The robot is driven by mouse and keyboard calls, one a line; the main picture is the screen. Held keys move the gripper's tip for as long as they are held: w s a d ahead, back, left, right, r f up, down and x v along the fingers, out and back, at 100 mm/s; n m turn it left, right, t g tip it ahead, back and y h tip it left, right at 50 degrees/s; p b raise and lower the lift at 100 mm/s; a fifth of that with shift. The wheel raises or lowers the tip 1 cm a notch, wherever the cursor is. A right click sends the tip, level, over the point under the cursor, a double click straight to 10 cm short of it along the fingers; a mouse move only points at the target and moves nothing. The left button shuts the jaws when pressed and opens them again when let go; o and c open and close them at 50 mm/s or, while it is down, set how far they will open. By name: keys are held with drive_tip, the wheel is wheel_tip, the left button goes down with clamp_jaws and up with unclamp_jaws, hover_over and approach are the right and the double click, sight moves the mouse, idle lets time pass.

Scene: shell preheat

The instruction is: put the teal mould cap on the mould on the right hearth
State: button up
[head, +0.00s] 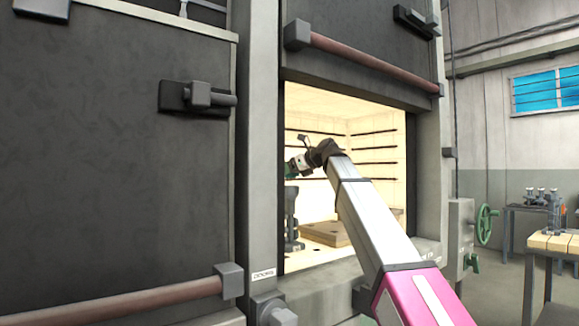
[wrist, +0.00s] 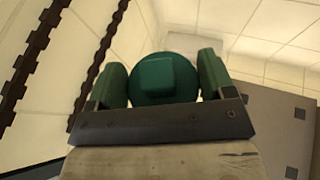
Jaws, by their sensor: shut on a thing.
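My gripper (head: 293,168) is inside the lit furnace chamber, near the left edge of its opening. In the wrist view its two green fingers (wrist: 163,62) are shut on the teal mould cap (wrist: 166,88), a round piece with a square boss facing the camera. In the head view the cap is small and partly hidden by the door frame and gripper. A dark upright thing (head: 291,212), perhaps the mould, stands below the gripper, partly cut off by the frame. The cap is apart from it, above. A pale hearth slab (head: 325,233) with holes lies right of it.
The chamber opening has a raised door (head: 360,50) with a red-brown bar above and a grey sill (head: 320,292) below. A large closed dark door (head: 110,150) fills the left. Dark rods line the chamber walls. Benches (head: 555,242) stand outside at right.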

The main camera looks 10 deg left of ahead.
drive_tip(key=shift+f, duration=1.3)
drive_tip(key=shift+f, duration=0.5)
idle(0.5)
drive_tip(key=o, duration=0.6)
drive_tip(key=shift+o, duration=0.2)
drive_tip(key=v, duration=1.1)
idle(0.4)
idle(0.4)
